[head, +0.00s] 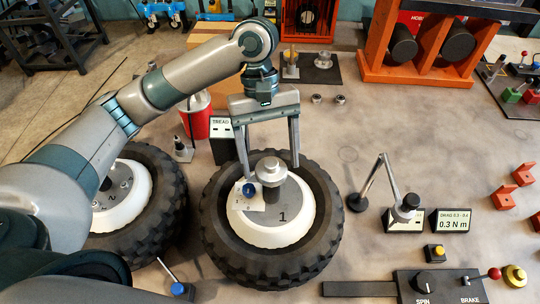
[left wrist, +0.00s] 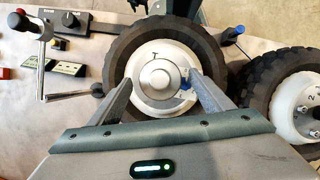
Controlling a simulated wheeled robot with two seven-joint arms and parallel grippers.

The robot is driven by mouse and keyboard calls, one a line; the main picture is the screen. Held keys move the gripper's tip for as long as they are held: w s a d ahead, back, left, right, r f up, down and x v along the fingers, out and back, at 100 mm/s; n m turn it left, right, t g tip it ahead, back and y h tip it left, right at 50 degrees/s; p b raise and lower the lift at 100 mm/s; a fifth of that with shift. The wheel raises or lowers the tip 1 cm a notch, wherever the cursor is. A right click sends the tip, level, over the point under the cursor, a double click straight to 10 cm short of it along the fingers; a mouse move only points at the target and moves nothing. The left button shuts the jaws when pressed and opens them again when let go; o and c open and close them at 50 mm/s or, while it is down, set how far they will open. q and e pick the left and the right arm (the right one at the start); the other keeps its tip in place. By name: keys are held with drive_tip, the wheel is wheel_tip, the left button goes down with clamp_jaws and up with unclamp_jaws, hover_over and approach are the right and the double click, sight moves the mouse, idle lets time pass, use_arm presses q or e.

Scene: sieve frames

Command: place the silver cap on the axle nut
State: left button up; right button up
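A silver cap-like round piece with a wide flat top (head: 270,165) stands upright at the centre of the wheel marked 1 (head: 282,232). It also shows as a pale disc in the left wrist view (left wrist: 156,78). I cannot tell whether it is the loose cap or part of the axle; any nut under it is hidden. My left gripper (head: 271,172) reaches down over this wheel. Its fingers are wide apart, one on each side of the disc, with gaps visible in the left wrist view (left wrist: 160,78). My right gripper is not in view.
A blue knob on a white plate (head: 249,190) sits beside the hub. A second wheel (head: 128,210) lies at left. Two small silver pieces (head: 328,99) lie behind. A jointed stand (head: 384,180), a drag display (head: 453,222) and a spin/brake panel (head: 440,287) are at right.

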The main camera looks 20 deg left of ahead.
use_arm(q)
drive_tip(key=shift+r+b, duration=0.45)
drive_tip(key=shift+b, duration=0.25)
drive_tip(key=b+v, duration=0.2)
drive_tip(key=v, duration=1)
drive_tip(key=shift+r, duration=0.2)
drive_tip(key=shift+s+d, duration=0.1)
